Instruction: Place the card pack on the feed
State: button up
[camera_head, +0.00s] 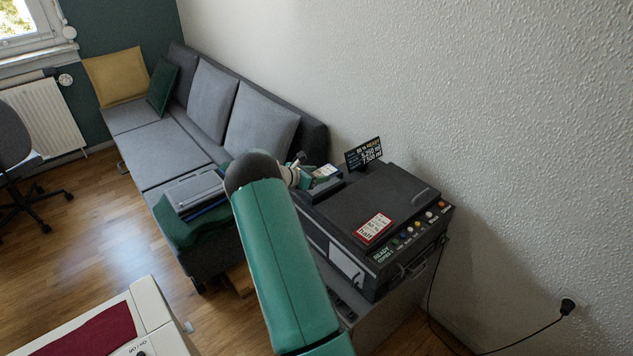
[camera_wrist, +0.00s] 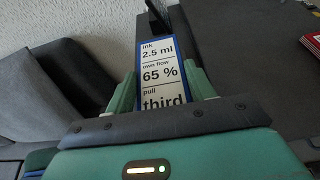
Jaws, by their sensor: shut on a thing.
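A blue-edged white card pack (camera_wrist: 162,75) with printed text stands between my fingers in the wrist view. My gripper (camera_wrist: 164,90) is shut on it, one green finger at each side. In the head view the pack (camera_head: 326,171) shows small and pale in my gripper (camera_head: 318,177), beyond my green arm. It is at the far left end of a dark machine (camera_head: 340,192). A dark ledge there (camera_head: 325,190) may be the feed; my arm and gripper partly hide it. I cannot tell whether the pack touches it.
A red-edged card (camera_head: 373,229) lies on the machine's top, near coloured buttons (camera_head: 410,233). A small black sign (camera_head: 364,153) stands at its back edge by the wall. A grey sofa (camera_head: 165,150) is at left, with a grey case (camera_head: 194,192) on it. A cable (camera_head: 520,340) runs right.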

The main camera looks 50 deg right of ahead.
jog(key=shift+f, duration=1.5)
jog(key=shift+f, duration=0.1)
jog(key=o, duration=1)
